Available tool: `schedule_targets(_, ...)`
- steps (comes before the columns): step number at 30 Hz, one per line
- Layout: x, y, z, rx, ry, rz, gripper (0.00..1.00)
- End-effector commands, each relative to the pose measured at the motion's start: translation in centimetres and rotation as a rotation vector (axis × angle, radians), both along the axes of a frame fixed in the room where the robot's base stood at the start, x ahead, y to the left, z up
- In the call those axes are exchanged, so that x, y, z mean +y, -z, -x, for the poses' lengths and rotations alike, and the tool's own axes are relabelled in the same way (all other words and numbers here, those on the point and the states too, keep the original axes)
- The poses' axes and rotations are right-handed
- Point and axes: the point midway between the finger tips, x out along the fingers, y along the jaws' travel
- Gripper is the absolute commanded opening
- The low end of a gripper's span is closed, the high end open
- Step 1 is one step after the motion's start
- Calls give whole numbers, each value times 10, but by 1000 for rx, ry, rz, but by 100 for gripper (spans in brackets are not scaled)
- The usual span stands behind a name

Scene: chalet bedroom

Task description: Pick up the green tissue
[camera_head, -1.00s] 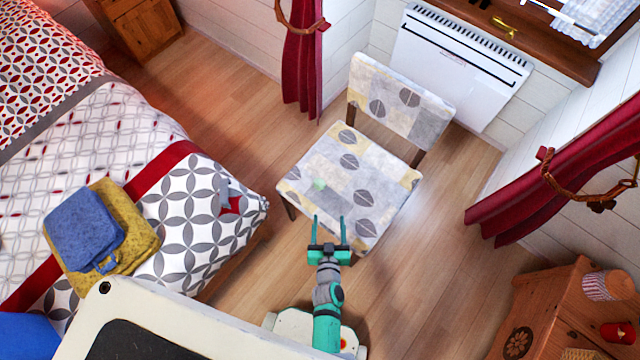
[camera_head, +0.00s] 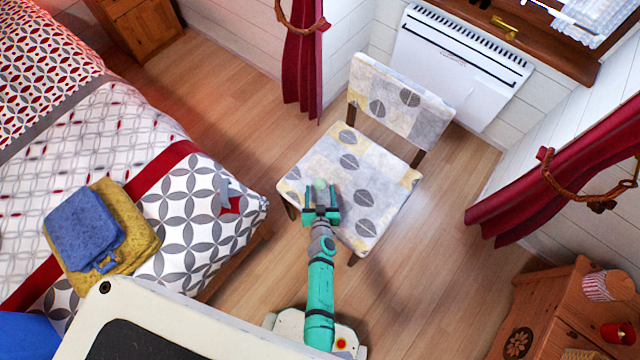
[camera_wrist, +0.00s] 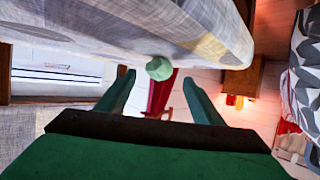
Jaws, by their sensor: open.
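The green tissue (camera_head: 320,183) is a small pale green crumpled lump on the seat of the patterned chair (camera_head: 350,163), near its front left side. It also shows in the wrist view (camera_wrist: 159,68), against the seat fabric. My gripper (camera_head: 320,190) is open over the front of the seat. Its fingers point at the tissue, which appears between or just past the fingertips. In the wrist view the two fingers (camera_wrist: 157,80) stand apart on either side of the tissue's line, with no visible contact. I cannot tell the exact gap.
The bed (camera_head: 190,215) stands at the left, with folded blue (camera_head: 85,228) and yellow (camera_head: 135,215) cloths on it. The chair's backrest (camera_head: 400,95) rises behind the seat, before a white heater (camera_head: 460,65). A wooden cabinet (camera_head: 540,310) is at the lower right. Floor is clear right of the chair.

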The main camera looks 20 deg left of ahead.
Motion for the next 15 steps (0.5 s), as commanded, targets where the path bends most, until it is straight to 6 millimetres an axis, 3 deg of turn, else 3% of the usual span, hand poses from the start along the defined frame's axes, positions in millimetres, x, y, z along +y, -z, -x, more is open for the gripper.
schedule_targets(15,10,18,-32,0,3,-2,61)
